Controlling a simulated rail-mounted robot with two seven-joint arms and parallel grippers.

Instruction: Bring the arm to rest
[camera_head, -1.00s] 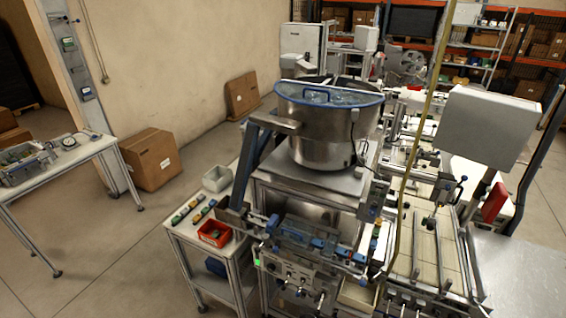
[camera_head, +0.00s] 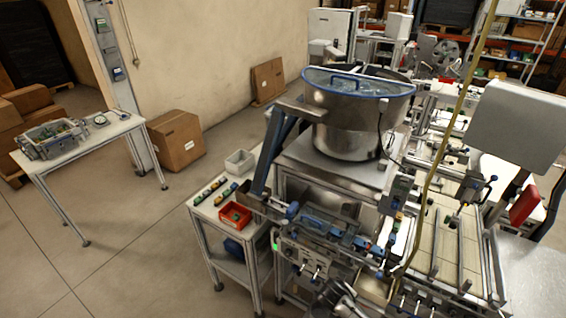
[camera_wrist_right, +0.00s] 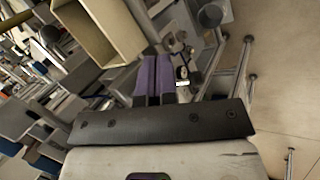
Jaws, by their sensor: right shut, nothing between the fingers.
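My right gripper (camera_wrist_right: 153,64) shows in the right wrist view with its two purple fingers together, shut and empty. It is in the air in front of machine parts and metal legs. A grey, arm-like part at the bottom middle of the head view may be mine, but I cannot tell which part. My left gripper is in neither view.
A machine with a large steel bowl (camera_head: 345,135) stands right of centre. A side table with a red bin (camera_head: 235,215) adjoins it. Another table (camera_head: 95,140) stands at the left near a cardboard box (camera_head: 176,139). The floor (camera_head: 130,240) between them is clear.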

